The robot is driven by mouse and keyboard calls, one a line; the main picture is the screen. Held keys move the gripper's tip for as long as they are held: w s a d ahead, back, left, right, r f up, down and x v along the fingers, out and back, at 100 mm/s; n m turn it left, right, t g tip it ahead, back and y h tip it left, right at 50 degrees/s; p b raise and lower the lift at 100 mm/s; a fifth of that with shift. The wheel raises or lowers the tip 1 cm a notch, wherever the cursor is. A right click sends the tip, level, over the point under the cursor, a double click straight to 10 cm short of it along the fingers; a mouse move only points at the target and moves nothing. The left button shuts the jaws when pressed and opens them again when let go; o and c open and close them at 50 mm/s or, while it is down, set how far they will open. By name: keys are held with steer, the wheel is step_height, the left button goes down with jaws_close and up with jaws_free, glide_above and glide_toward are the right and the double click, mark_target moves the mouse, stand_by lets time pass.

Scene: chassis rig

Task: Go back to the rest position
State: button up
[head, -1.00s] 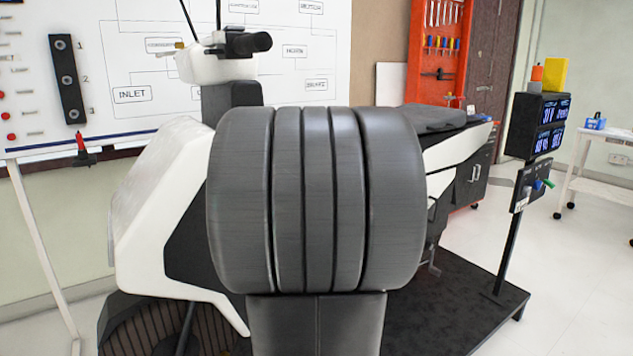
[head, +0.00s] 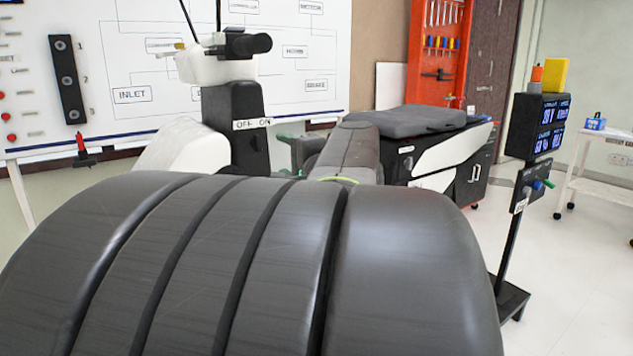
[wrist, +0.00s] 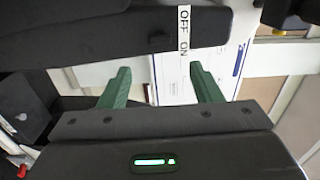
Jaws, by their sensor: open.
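My gripper (wrist: 161,88) shows in the wrist view with its two green fingers wide apart and nothing between them. In the head view, part of it (head: 287,155) shows beyond my large dark arm link, just right of the rig's black column (head: 233,105). That column carries an OFF ON label (head: 252,124), which also shows in the wrist view (wrist: 184,30) beyond the fingers. I cannot tell the exact gap between the fingers and the column. My arm hides much of the rig.
A white rig panel (head: 168,152) stands left of the column. A dark seat (head: 415,120) lies behind my arm. A display post (head: 540,125) with a control box stands at right. A whiteboard (head: 130,60) is behind. Pale floor at right is open, with a white cart (head: 602,150).

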mark_target(260, 142)
steer(key=x, duration=1.2)
steer(key=shift+w+a, duration=0.1)
steer(key=shift+w+a+r+p, duration=0.1)
steer(key=shift+w+r+p, duration=0.1)
steer(key=shift+p, duration=0.15)
steer(key=shift+s+m+p, duration=0.15)
steer(key=shift+m+p, duration=0.75)
steer(key=m+p, duration=0.4)
steer(key=p, duration=0.1)
steer(key=shift+p, duration=0.4)
steer(key=m+p, duration=0.6)
steer(key=p, duration=0.4)
steer(key=shift+s+f+m, duration=0.1)
steer(key=shift+m, duration=0.2)
steer(key=shift+v, duration=2.7)
steer(key=shift+f, duration=0.1)
